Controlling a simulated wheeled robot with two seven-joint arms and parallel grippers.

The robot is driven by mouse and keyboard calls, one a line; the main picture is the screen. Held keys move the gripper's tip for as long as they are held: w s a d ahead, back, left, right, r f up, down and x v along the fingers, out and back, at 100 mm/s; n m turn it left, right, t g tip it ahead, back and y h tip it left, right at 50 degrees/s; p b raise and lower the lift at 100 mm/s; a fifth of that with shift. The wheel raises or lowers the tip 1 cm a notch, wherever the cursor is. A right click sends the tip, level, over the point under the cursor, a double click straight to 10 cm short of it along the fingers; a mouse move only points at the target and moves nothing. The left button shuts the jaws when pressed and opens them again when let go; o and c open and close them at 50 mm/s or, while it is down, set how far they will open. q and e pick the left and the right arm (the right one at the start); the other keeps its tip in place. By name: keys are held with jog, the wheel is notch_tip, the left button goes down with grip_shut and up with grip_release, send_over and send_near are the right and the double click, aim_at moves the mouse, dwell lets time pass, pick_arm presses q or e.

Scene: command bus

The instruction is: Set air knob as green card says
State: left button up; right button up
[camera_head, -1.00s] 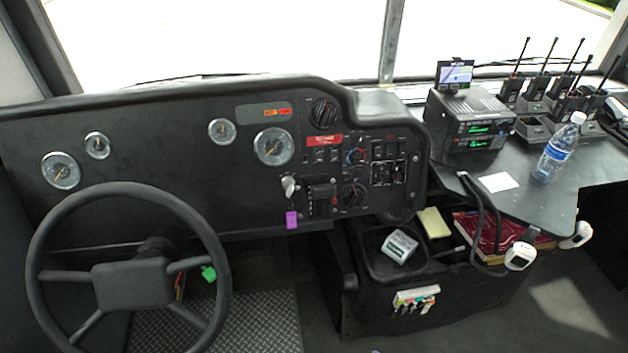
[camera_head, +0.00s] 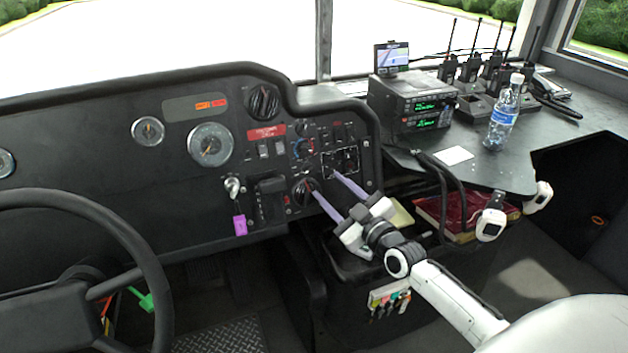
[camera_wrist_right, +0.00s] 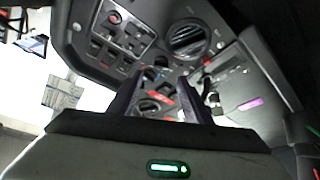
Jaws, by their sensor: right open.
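The dash panel carries a black rotary knob (camera_head: 304,190) low and a smaller knob with a blue and red ring (camera_head: 303,148) above it. No label shows which is the air knob. My right gripper (camera_head: 322,178) is open and empty; its two fingers point at the panel, one tip close to the lower knob. Contact cannot be told. In the right wrist view the fingers (camera_wrist_right: 160,75) stand apart with dark knobs between them. A bright green tag (camera_head: 145,300) hangs behind the steering wheel; no writing is readable. A pale yellow-green pad (camera_head: 402,218) lies in the console, partly hidden by my gripper.
The steering wheel (camera_head: 85,270) stands at left. A purple tag (camera_head: 240,225) hangs below the key switch. A radio unit (camera_head: 412,105), water bottle (camera_head: 503,115) and white paper (camera_head: 454,155) are on the right shelf. Black cables (camera_head: 440,190) hang near my arm.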

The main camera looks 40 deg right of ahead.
aim_at(310, 171)
jog(key=w+b, duration=0.1)
jog(key=w, duration=0.7)
jog(key=shift+w+d+b, duration=0.1)
jog(key=shift+b, duration=0.2)
pick_arm(q)
jog(key=shift+s+f, duration=0.3)
jog(key=shift+f, duration=0.45)
pick_arm(e)
jog(key=c, duration=1.1)
pick_arm(q)
jog(key=shift+w+a, duration=0.1)
